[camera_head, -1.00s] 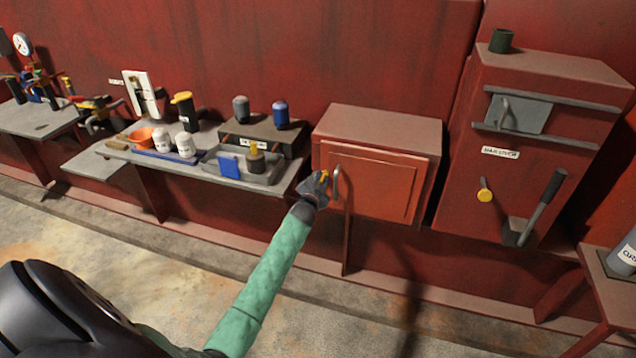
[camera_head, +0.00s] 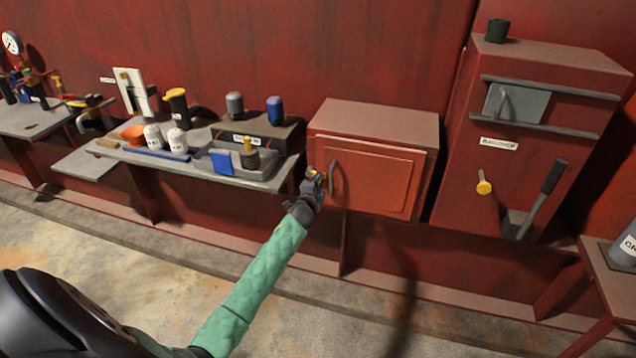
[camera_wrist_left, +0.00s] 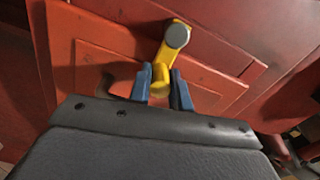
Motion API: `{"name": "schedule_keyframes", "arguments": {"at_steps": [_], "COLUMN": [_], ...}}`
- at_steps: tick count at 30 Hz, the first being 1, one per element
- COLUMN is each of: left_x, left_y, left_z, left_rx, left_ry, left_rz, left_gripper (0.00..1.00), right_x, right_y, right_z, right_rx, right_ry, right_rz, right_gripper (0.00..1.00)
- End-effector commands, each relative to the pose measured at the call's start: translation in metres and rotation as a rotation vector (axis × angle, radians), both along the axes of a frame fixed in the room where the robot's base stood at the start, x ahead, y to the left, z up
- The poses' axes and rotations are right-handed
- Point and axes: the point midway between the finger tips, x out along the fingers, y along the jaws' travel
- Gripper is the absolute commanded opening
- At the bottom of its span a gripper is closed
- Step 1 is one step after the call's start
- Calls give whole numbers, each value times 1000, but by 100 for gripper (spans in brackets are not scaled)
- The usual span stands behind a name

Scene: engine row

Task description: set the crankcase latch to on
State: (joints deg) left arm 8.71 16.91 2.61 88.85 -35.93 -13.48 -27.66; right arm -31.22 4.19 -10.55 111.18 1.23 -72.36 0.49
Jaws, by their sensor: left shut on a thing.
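A yellow latch lever with a round grey pivot cap (camera_wrist_left: 178,36) is on the front of the red-orange cabinet (camera_head: 374,180). In the left wrist view its arm slants down and left from the pivot to a yellow end between my fingers. My left gripper (camera_wrist_left: 160,92) is shut on that end, one blue-grey finger on each side. In the head view my left gripper (camera_head: 314,180) is at the left edge of the cabinet door, just left of its dark upright handle (camera_head: 333,179), and hides most of the latch. No on or off marking is legible. My right gripper is not in view.
A grey bench (camera_head: 120,152) with bottles and a tray (camera_head: 262,170) stands left of the cabinet. A tall red housing (camera_head: 545,60) with a yellow knob (camera_head: 483,187) and a black-handled lever (camera_head: 545,195) stands right. The floor in front is clear.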

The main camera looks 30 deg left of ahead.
Motion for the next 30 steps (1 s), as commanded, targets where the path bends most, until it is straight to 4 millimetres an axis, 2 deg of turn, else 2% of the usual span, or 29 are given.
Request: {"name": "schedule_keyframes", "arguments": {"at_steps": [12, 13, 16, 25, 30], "left_x": [0, 0, 0, -1, -12], "left_y": [-1, -1, -1, -1, -3], "left_z": [-2, -2, -2, -1, -3], "left_rx": [5, 5, 5, 6, 7], "left_ry": [3, 3, 3, 2, 3], "left_rz": [-1, -1, -1, 0, 0], "left_gripper": [0, 22, 41, 41, 41], "right_x": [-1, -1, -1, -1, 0], "right_y": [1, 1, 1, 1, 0], "right_z": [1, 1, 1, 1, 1], "right_rx": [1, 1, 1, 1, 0], "right_ry": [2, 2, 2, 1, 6], "right_rz": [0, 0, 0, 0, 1], "right_gripper": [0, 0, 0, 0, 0]}}
